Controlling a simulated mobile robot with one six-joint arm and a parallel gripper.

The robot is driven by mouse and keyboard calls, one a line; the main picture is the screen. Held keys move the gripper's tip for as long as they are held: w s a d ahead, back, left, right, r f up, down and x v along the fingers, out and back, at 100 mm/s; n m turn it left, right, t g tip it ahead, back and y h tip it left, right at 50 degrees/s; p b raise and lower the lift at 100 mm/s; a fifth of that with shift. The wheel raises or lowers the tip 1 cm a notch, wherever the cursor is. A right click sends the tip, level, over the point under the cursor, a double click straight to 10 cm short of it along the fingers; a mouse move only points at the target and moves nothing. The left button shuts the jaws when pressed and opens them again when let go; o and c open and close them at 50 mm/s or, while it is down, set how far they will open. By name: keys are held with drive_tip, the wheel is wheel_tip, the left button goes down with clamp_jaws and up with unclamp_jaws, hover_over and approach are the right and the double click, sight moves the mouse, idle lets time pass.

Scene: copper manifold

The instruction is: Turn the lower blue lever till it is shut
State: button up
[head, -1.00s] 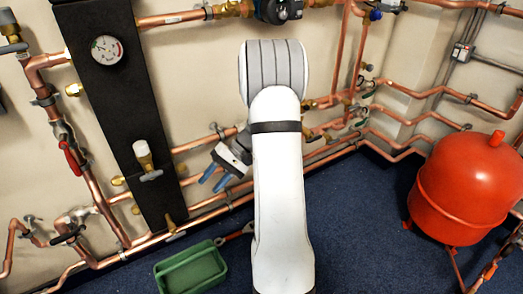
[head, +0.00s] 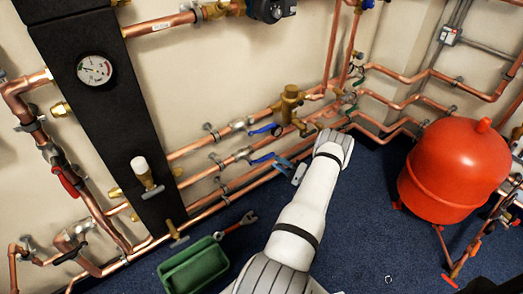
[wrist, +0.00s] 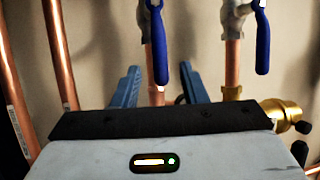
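The lower blue lever (head: 262,159) sits on the middle copper pipe, below the upper blue lever (head: 265,129). My gripper (head: 283,163) is just right of the lower lever in the head view, its blue fingers towards the wall. In the wrist view my gripper (wrist: 158,68) is open, one finger on each side of the lower lever (wrist: 158,45). That lever lies roughly along its pipe. I cannot tell whether either finger touches it. The upper lever (wrist: 262,40) is to the right, outside the fingers.
A brass valve (head: 289,105) stands right of the levers; a brass fitting (wrist: 285,115) is close at the gripper's right. Bare copper pipes (wrist: 60,50) run on the left. A green tray (head: 193,268), a wrench (head: 236,224) and a red tank (head: 455,175) are around the blue floor.

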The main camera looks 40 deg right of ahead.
sight(263, 159)
drive_tip(key=b+x, duration=0.1)
drive_tip(key=x, duration=0.6)
drive_tip(key=shift+w, duration=0.35)
drive_tip(key=shift+r, duration=0.1)
drive_tip(key=shift+c, duration=0.2)
clamp_jaws()
